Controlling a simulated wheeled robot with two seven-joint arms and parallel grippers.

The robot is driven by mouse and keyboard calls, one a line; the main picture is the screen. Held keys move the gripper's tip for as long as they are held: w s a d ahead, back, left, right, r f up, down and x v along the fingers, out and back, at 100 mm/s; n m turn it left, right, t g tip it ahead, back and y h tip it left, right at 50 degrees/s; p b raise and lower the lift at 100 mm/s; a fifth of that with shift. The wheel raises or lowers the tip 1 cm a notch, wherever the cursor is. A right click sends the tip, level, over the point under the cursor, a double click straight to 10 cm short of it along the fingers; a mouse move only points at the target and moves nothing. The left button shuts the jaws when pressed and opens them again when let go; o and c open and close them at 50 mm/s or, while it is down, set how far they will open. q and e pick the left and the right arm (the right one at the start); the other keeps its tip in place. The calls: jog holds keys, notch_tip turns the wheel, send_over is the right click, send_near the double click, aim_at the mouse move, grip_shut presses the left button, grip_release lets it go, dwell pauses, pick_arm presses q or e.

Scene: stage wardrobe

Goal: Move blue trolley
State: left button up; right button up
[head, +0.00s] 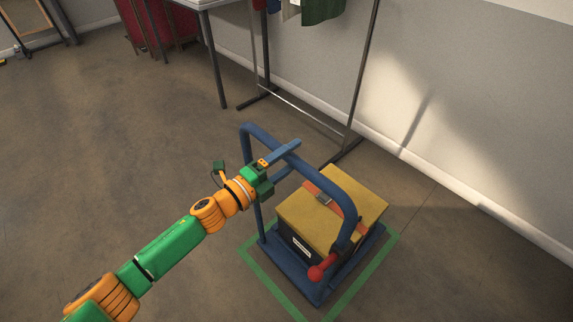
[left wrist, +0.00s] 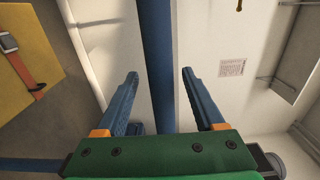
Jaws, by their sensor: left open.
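The blue trolley (head: 318,292) stands on the floor with a tall hoop handle (head: 325,183). It carries a dark box with a yellow lid (head: 300,215) and an orange strap. A red knob (head: 317,273) sits low by the handle's near leg. My left gripper (head: 294,157) is open at the handle's top bar. In the left wrist view the blue bar (left wrist: 156,50) runs between the two open fingers (left wrist: 160,73), with gaps on both sides. I cannot tell how deep it lies between them. My right gripper is not in view.
Green tape (head: 379,262) marks a rectangle on the floor around the trolley. A metal clothes rack (head: 363,75) with hanging garments stands behind it by the wall. A table (head: 217,60) and red chairs (head: 150,25) are at the back. The floor to the left is clear.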

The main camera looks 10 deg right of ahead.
pick_arm(q)
jog(key=shift+d+r, duration=0.1)
jog(key=shift+r, duration=0.05)
grip_shut()
dwell(1.4)
